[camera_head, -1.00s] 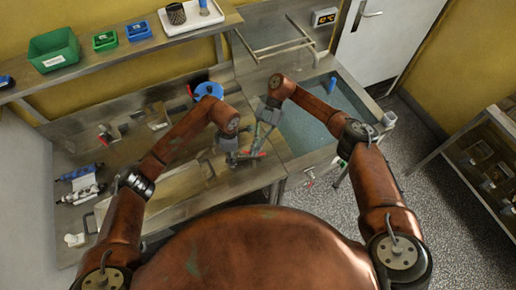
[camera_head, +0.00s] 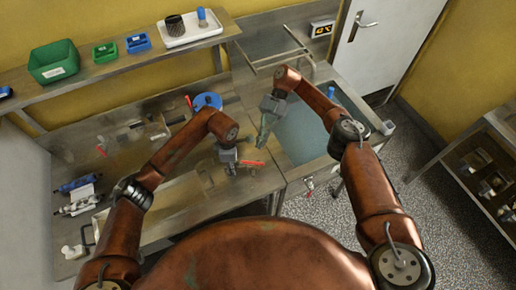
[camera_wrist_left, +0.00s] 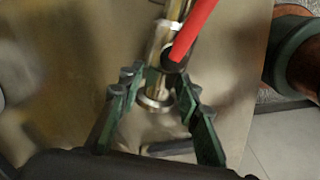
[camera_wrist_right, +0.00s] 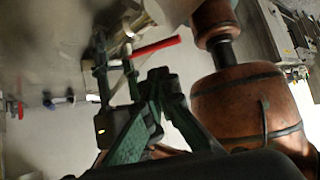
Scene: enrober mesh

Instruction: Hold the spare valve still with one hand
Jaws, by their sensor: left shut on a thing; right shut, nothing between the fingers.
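The spare valve is a shiny metal piece with a red lever (camera_head: 252,163), low at the right end of the steel bench. In the left wrist view its metal body (camera_wrist_left: 160,55) runs between my left fingers, the red lever crossing above. My left gripper (camera_head: 232,170) is shut on the valve; its fingertips are hard to make out in the head view. My right gripper (camera_head: 262,136) is shut and empty, raised above and apart from the valve near the sink's left edge. The right wrist view shows the red lever (camera_wrist_right: 155,47) beyond the right fingers.
A sink (camera_head: 305,135) lies to the right. Behind my left arm are a blue round part (camera_head: 207,101) and other red-handled fittings (camera_head: 101,151). A shelf (camera_head: 130,62) with bins runs along the back.

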